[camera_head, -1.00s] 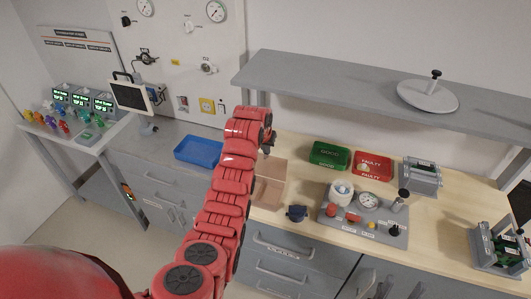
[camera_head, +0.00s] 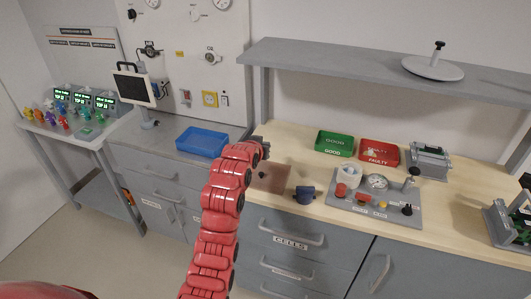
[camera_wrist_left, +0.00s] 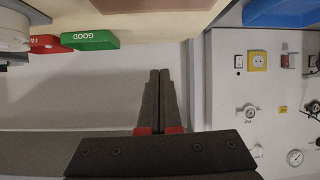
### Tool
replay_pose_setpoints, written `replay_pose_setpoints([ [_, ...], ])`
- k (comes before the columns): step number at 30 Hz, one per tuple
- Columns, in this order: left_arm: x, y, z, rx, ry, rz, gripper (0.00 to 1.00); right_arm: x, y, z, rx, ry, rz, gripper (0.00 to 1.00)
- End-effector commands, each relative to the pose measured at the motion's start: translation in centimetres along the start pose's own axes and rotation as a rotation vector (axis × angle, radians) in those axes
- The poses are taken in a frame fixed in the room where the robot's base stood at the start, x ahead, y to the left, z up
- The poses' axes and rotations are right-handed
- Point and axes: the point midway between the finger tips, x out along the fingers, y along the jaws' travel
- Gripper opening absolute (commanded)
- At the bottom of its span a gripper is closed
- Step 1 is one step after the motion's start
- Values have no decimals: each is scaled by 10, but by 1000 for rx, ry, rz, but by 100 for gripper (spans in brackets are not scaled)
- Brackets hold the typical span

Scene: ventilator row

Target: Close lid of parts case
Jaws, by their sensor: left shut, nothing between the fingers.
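The parts case (camera_head: 273,180) is a brown box on the wooden bench, just right of my left arm. Its top now shows as one flat brown panel, with no raised lid and no open inside visible; my arm hides its left part. A brown strip of it (camera_wrist_left: 150,4) shows at the top edge in the left wrist view. My left gripper (camera_head: 264,150) is behind the case's far edge, above the bench. In the left wrist view its two dark fingers (camera_wrist_left: 160,75) are together and empty. My right gripper is out of view.
A dark blue object (camera_head: 304,195) sits right of the case. A gauge fixture (camera_head: 400,211), green GOOD bin (camera_head: 335,143) and red FAULTY bin (camera_head: 380,152) stand further right. A blue tray (camera_head: 202,142) is at left. A grey shelf (camera_head: 370,68) overhangs the bench's back.

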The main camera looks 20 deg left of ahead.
Motion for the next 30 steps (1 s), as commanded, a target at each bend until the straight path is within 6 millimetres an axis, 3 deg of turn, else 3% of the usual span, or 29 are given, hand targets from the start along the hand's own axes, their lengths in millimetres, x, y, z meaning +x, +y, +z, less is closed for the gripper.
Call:
replay_pose_setpoints([
  [1,2,-2,17,-2,40,1,0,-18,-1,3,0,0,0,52],
  [18,-18,-5,76,-12,570,33,0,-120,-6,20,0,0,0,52],
  [30,-19,-7,100,-16,775,45,0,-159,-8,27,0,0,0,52],
])
